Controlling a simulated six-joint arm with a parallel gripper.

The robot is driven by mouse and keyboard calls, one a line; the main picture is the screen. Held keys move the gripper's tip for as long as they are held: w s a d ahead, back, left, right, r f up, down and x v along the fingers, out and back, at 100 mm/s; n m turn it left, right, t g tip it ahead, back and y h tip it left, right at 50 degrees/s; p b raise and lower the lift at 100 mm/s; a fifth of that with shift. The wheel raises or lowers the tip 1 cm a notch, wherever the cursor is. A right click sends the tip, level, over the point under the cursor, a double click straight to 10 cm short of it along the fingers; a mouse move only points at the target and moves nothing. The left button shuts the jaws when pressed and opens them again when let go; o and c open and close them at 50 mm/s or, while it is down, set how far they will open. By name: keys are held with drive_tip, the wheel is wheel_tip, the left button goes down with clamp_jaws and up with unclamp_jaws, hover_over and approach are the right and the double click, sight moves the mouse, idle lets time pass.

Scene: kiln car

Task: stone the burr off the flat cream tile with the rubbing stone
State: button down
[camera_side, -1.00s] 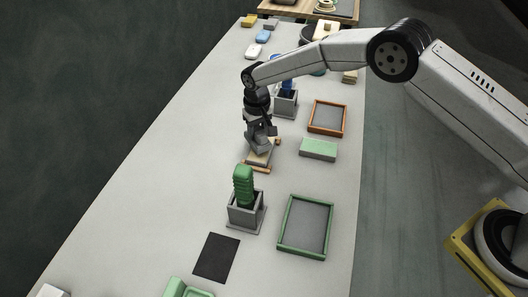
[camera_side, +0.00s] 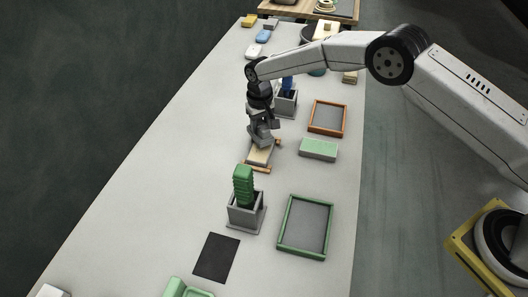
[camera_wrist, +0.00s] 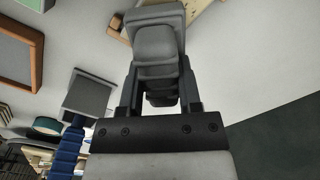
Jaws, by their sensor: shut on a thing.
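The flat cream tile (camera_side: 260,154) lies between light wooden strips (camera_side: 256,169) on the bench in the side view. A corner of cream and wood shows behind the held block at the top of the wrist view. My gripper (camera_side: 263,132) is over the far end of the tile, pointing down. It is shut on a grey block, the rubbing stone (camera_wrist: 157,45), which fills the space between the fingers in the wrist view. The stone is at or just above the tile; I cannot tell whether they touch. No burr can be made out.
A grey holder with a green ribbed handle (camera_side: 243,186) stands nearer the camera. Another holder with a blue handle (camera_side: 288,84) stands behind my gripper. To the right are a green block (camera_side: 318,149), an orange-framed tray (camera_side: 344,119) and a green-framed tray (camera_side: 281,236).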

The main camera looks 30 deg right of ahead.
drive_tip(key=shift+w+d, duration=1.5)
drive_tip(key=shift+f, duration=0.9)
idle(1.7)
drive_tip(key=shift+s+a, duration=0.1)
drive_tip(key=shift+s+a, duration=1.5)
drive_tip(key=shift+s, duration=0.05)
drive_tip(key=shift+f, duration=0.1)
drive_tip(key=shift+s+a, duration=1.6)
